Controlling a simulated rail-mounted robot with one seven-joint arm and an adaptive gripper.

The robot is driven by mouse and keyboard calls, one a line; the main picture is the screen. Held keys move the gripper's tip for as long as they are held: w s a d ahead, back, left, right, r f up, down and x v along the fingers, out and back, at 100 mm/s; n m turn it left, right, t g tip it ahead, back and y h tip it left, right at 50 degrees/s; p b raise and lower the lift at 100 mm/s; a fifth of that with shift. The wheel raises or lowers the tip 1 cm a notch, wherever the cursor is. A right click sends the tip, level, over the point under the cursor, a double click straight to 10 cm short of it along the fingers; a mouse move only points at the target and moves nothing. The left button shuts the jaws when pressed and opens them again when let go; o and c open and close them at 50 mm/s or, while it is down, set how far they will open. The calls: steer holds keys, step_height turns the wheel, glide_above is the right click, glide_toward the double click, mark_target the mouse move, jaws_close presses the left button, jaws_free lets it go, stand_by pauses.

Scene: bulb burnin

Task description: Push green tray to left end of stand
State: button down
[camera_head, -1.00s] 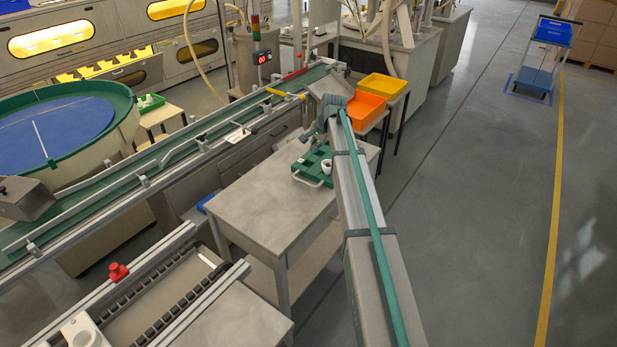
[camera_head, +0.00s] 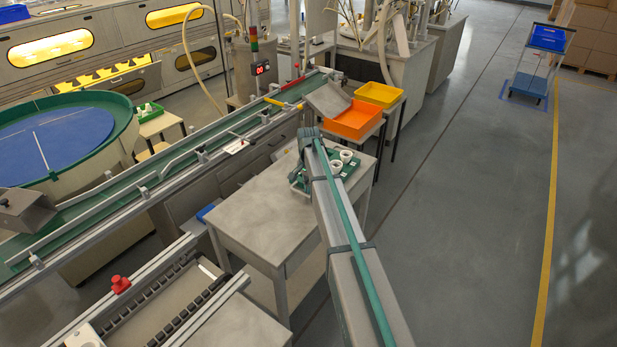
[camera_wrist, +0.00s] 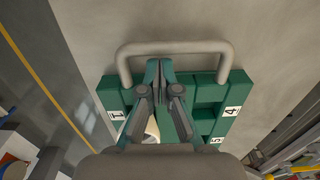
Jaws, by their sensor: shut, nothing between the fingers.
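The green tray (camera_head: 350,172) lies on the grey stand (camera_head: 262,215), toward its far end, partly hidden by my arm. White round cups (camera_head: 345,156) sit on it. In the wrist view the tray (camera_wrist: 207,95) shows its pale handle (camera_wrist: 175,47) along one side and small number labels on its blocks. My gripper (camera_wrist: 158,65) is shut and empty, its fingertips over the tray just inside the handle. Whether they touch the tray I cannot tell. A white thing in the tray is partly hidden behind the fingers.
The green conveyor (camera_head: 175,180) with metal rails runs along the left of the stand. An orange bin (camera_head: 358,120) and a yellow bin (camera_head: 381,94) stand beyond it. The near part of the stand top is clear. Open floor lies to the right.

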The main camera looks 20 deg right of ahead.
steer(key=shift+f, duration=1)
